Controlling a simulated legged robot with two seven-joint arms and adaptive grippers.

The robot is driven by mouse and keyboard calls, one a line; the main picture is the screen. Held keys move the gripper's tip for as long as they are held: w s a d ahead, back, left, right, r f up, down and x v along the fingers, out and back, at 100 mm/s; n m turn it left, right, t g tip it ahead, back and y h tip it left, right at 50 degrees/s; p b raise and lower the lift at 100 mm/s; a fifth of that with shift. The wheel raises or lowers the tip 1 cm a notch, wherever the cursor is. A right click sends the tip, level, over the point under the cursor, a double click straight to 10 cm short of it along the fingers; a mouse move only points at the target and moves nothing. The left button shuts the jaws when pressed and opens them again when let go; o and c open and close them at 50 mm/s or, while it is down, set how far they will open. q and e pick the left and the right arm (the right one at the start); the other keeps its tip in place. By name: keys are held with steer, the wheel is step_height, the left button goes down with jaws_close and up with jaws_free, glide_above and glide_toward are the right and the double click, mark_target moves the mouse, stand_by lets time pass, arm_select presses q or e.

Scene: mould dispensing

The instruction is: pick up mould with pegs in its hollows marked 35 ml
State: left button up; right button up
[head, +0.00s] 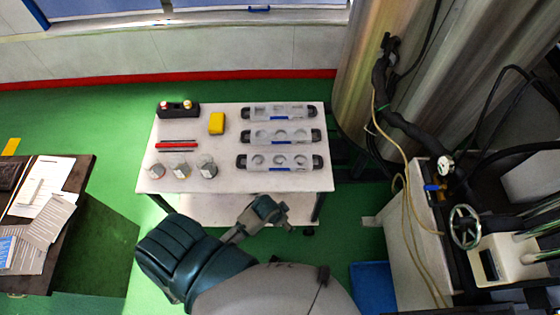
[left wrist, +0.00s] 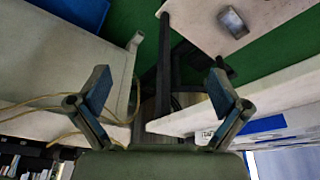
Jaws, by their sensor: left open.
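Three pale grey moulds with dark ends lie in a column on the right of the white table: a back mould (head: 279,112), a middle mould (head: 266,136) and a front mould (head: 267,161). Each shows a row of hollows and a blue strip. The 35 ml marking and any pegs are too small to make out. My left gripper (head: 270,213) is in front of the table's front edge, apart from the moulds. In the left wrist view its two fingers (left wrist: 160,78) are spread with nothing between them. My right gripper is not in view.
The white table (head: 225,182) also holds several small vessels (head: 181,171), red and black sticks (head: 177,145), a yellow block (head: 217,123) and a black holder (head: 178,110). A machine with a handwheel (head: 465,226) stands right. A dark desk with papers (head: 42,215) stands left.

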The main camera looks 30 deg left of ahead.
arm_select(q)
steer(key=w+a+r+m+g, duration=0.1)
steer(key=w+a+r+m, duration=0.2)
steer(key=w+r, duration=0.4)
steer(key=w+a+r+m+g, duration=0.1)
steer(key=w+a+r+m, duration=0.3)
steer(key=w, duration=0.5)
steer(key=w+a+r+g+y, duration=0.1)
steer(key=w+a+r+y, duration=0.15)
steer(key=a+r, duration=0.45)
glide_above(280, 160)
steer(key=shift+h, duration=0.45)
step_height(280, 160, down, 10)
steer(key=shift+s+a+f+p, duration=0.1)
steer(key=shift+p, duration=0.3)
step_height(280, 160, down, 6)
steer(key=shift+r, duration=0.15)
steer(key=shift+c, duration=0.3)
steer(key=shift+r, duration=0.1)
steer(key=c, duration=1.8)
